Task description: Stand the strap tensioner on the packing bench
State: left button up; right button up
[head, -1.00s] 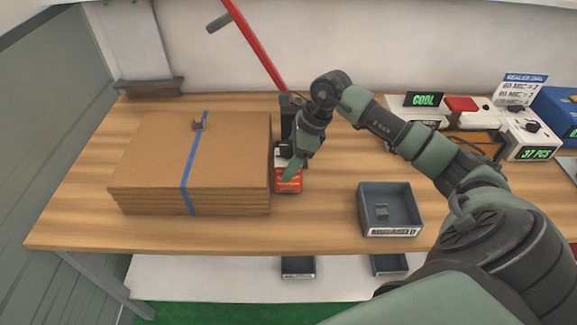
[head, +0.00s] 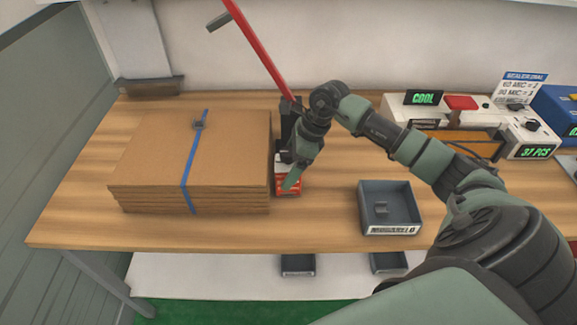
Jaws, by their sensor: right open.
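The strap tensioner (head: 262,49) has a long red lever with a grey crossbar grip, a black body and a red and white lower part (head: 287,183). It appears upright on the wooden packing bench (head: 325,219), just right of the cardboard stack, its lever leaning up to the left. My right gripper (head: 294,180) is open, right at the tensioner's front. The gripper and wrist hide part of its body. I cannot tell whether the fingers touch it. My left gripper is not in view.
A flat cardboard stack (head: 150,150) with a blue strap (head: 189,172) and metal buckle stands close on the left. A grey tray (head: 390,195) holding a small metal piece is to the right. Sealer equipment (head: 450,105) fills the back right. The bench's front strip is clear.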

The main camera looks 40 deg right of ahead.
jog(key=shift+d+r, duration=0.15)
jog(key=shift+r, duration=0.2)
jog(key=b+v, duration=0.2)
jog(key=v, duration=0.9)
jog(key=shift+r, duration=0.3)
